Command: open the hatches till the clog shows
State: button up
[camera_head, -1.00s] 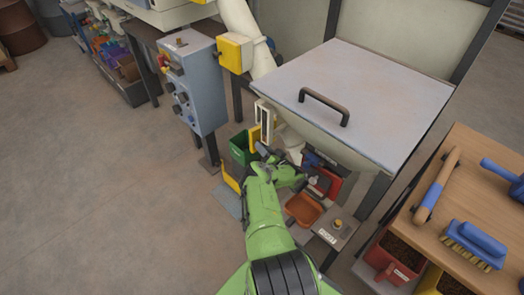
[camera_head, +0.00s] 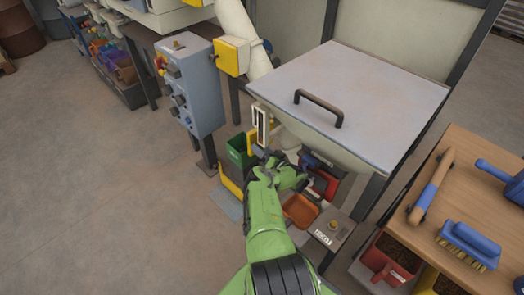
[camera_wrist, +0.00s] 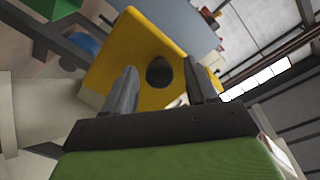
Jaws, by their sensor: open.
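My gripper (camera_head: 266,155) is low beside the machine, left of the big hopper lid (camera_head: 375,95), which is shut and has a dark bar handle. In the wrist view my gripper (camera_wrist: 160,70) is open, its two fingers apart. A yellow block or cover with a dark round knob or hole (camera_wrist: 159,72) lies beyond and between them; I cannot tell whether they touch it. A yellow box (camera_head: 232,54) sits on the white pipe (camera_head: 258,62). A smaller yellow part (camera_head: 252,138) is next to my gripper. No clog is seen; my arm hides part of the lower machine.
A grey control box (camera_head: 200,85) on a post stands left of the pipe. A green bin (camera_head: 238,150), an orange tray (camera_head: 300,210) and a red part (camera_head: 327,183) are close around my arm. A wooden bench (camera_head: 470,190) with tools is at right. The floor at left is clear.

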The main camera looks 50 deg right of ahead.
jog(key=s+a+p, duration=0.2)
jog(key=s+p, duration=0.2)
jog(key=s, duration=0.7)
jog(key=shift+s+a, duration=0.15)
jog(key=shift+s, duration=0.25)
